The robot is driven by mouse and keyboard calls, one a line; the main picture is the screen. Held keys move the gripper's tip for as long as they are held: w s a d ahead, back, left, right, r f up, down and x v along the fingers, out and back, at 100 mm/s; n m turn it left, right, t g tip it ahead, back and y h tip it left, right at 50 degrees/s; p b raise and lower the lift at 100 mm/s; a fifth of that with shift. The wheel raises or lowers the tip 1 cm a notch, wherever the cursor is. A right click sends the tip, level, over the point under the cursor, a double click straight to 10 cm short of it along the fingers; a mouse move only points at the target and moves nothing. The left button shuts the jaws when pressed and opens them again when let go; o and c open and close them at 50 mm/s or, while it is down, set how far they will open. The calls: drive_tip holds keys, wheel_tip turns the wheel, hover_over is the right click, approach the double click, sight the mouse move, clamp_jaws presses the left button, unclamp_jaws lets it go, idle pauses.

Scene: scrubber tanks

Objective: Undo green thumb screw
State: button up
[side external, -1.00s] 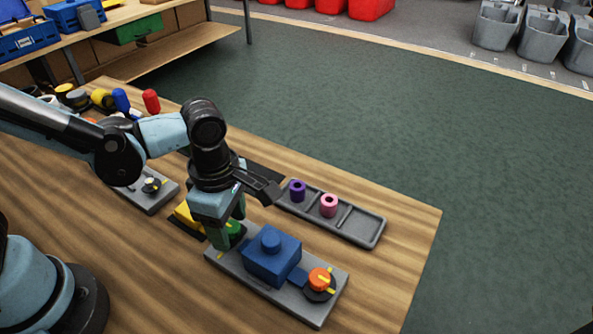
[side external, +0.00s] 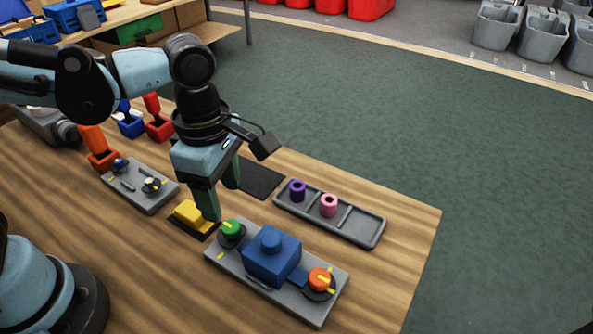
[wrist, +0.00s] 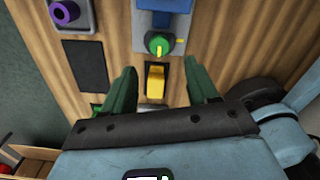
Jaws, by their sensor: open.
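The green thumb screw (side external: 231,229) sits on a black round base at the left end of a grey plate (side external: 225,255). A yellow mark crosses its top. It also shows in the wrist view (wrist: 157,44), upright in picture with its yellow stripe, just beyond the fingertips. A blue block (side external: 271,262) stands mid-plate and an orange screw (side external: 319,279) sits at the other end. My gripper (side external: 223,201) is open and empty, raised behind and left of the green screw, apart from it. In the wrist view its green fingers (wrist: 160,69) appear either side of a yellow block.
The yellow block (side external: 191,213) sits on a dark base close to my gripper. A grey tray (side external: 357,230) holds purple and pink rings. A dark mat (side external: 262,179) lies behind. Another grey plate (side external: 145,195) with small parts is at the left. The front-right table is bare.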

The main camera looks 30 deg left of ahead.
drive_tip(key=shift+r, duration=2.15)
drive_tip(key=w+a+f+m+t, duration=0.2)
drive_tip(key=a+m+t, duration=0.5)
drive_tip(key=a+m, duration=0.7)
drive_tip(key=m, duration=0.7)
drive_tip(key=shift+w+a+f, duration=0.15)
drive_tip(key=shift+w+a, duration=0.05)
drive_tip(key=shift+w, duration=0.1)
